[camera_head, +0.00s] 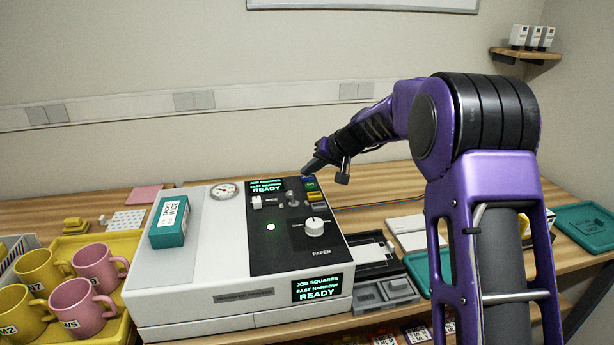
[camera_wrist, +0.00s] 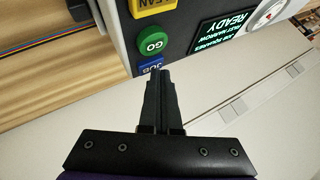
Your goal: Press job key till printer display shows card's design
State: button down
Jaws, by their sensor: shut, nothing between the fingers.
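The printer (camera_head: 180,285) is a white box with a black control panel. Its upper display (camera_head: 265,186) and front display (camera_head: 317,287) both read JOB SQUARES, FAST NARROW, READY. The blue job key (camera_wrist: 150,66) lies beside the green GO key (camera_wrist: 154,43) at the panel's edge. My gripper (camera_wrist: 160,72) is shut and empty, its tips right at the job key and covering part of it. I cannot tell whether they touch it. In the head view my gripper (camera_head: 310,170) is over the panel's far right corner. I cannot make out a design card for certain.
A teal box (camera_head: 170,222) with a white label reading WIDE sits on the printer. Yellow and pink mugs (camera_head: 98,262) stand in a yellow tray at left. A gauge (camera_head: 223,190) and a PAPER knob (camera_head: 315,227) rise from the printer. Grey trays lie at its right.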

aim_at(310, 179)
jog(key=shift+r+p, duration=0.3)
jog(key=shift+r, duration=0.5)
jog(key=shift+r+p, duration=1.6)
jog(key=shift+r, duration=0.95)
